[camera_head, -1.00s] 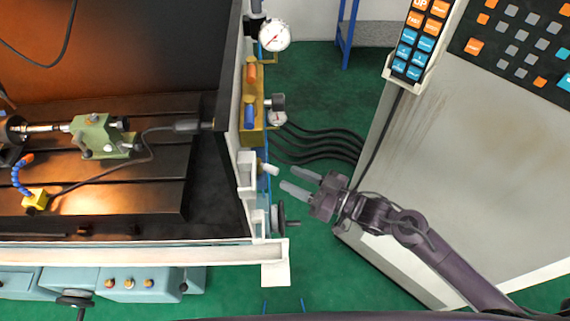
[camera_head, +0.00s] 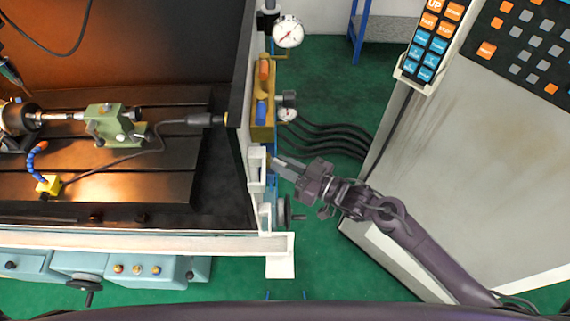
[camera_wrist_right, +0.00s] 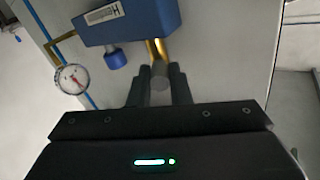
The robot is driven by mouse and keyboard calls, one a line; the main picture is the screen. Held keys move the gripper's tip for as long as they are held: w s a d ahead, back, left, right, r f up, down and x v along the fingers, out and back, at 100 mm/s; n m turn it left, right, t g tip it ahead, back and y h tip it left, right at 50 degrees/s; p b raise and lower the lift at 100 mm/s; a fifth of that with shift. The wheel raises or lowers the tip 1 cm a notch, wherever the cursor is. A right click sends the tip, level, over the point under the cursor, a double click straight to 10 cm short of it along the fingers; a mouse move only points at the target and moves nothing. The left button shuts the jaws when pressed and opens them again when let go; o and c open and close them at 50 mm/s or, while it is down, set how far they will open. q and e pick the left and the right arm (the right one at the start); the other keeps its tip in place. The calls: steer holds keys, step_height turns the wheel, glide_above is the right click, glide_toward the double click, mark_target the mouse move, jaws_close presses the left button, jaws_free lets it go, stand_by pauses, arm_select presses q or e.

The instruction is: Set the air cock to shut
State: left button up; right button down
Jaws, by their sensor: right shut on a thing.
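The air cock's grey stubby handle (camera_wrist_right: 159,78) shows in the right wrist view between my right gripper's fingers, below a short brass pipe (camera_wrist_right: 155,50). My right gripper (camera_head: 285,167) is shut on this handle, at the right side of the machine in the head view. In the head view the fingers hide most of the handle. The right gripper's dark fingers also show in the right wrist view (camera_wrist_right: 158,92), one on each side of the handle. Which setting the cock is at, I cannot tell. My left gripper is not in view.
A yellow block (camera_head: 262,118) with orange and blue knobs, a gauge (camera_head: 288,32) and a small gauge (camera_head: 288,115) sit just beyond the gripper. A black handwheel (camera_head: 287,211) is close below. Black hoses (camera_head: 325,140) and a grey control cabinet (camera_head: 460,180) lie to the right.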

mark_target(268, 160)
steer(key=shift+t, duration=0.3)
steer(key=m+t+h, duration=0.1)
steer(key=h, duration=0.1)
steer(key=s+a+m+t+h+p, duration=0.1)
steer(key=m+t+h, duration=0.1)
steer(key=m+t+h+p, duration=0.1)
steer(key=m+t, duration=0.1)
steer(key=shift+s+a+h, duration=0.35)
steer(key=shift+s+h, duration=0.05)
steer(key=shift+s+a+m+t+h, duration=0.1)
steer(key=shift+a+m+t+h, duration=0.1)
steer(key=shift+m+t+h, duration=0.4)
steer(key=shift+s+a+m+t+h, duration=0.15)
steer(key=shift+m+t+h, duration=0.15)
steer(key=shift+m+h, duration=0.35)
steer(key=shift+w+h, duration=0.1)
steer(key=shift+h, duration=0.25)
steer(key=c, duration=1.3)
jaws_free()
steer(key=shift+c, duration=0.2)
